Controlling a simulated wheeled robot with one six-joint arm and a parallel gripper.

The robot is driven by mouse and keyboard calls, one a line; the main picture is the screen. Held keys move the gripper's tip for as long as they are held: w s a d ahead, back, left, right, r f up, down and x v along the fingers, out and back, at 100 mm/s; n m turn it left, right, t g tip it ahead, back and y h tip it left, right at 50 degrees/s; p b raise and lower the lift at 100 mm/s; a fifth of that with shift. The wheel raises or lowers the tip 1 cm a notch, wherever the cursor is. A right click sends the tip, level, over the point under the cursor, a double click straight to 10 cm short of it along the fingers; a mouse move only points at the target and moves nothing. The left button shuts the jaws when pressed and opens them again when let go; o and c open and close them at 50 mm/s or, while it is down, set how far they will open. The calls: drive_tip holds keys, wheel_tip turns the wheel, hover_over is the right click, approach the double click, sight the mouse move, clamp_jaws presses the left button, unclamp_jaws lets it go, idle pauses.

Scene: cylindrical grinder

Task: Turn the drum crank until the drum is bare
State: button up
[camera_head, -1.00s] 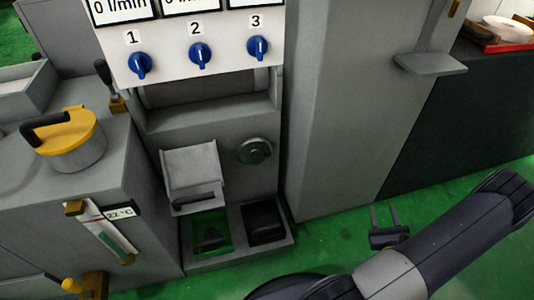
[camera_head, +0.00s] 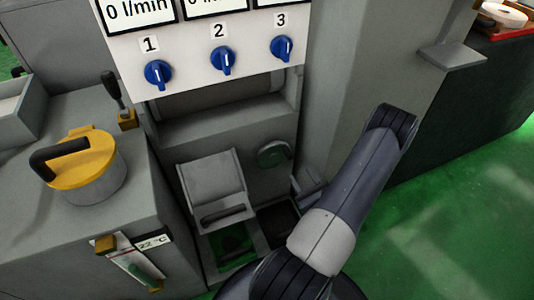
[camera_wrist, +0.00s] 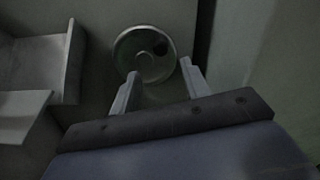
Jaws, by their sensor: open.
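The drum crank (camera_head: 273,153) is a grey-green round disc on the machine's front, below and right of the drum opening. In the wrist view the crank (camera_wrist: 143,62) has a dark round spot near its right edge. The drum (camera_head: 222,98) shows as a grey cylinder in the recess under the blue knobs; I cannot tell what covers its surface. My gripper (camera_wrist: 160,72) is open, its two fingers pointing at the crank's lower edge with nothing between them. In the head view my gripper is partly hidden behind my arm, just below right of the crank.
A grey chute (camera_head: 212,182) with a dark handle sits left of the crank, above a green bin (camera_head: 232,245). A tall grey cabinet (camera_head: 345,70) stands close on the right. Three blue knobs (camera_head: 222,60) are above. Green floor at right is clear.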

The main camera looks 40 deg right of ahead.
sight(291, 159)
drive_tip(key=b+x, duration=0.1)
drive_tip(key=x, duration=0.9)
drive_tip(key=shift+w+d, duration=0.1)
drive_tip(key=shift+w, duration=0.1)
clamp_jaws()
idle(0.3)
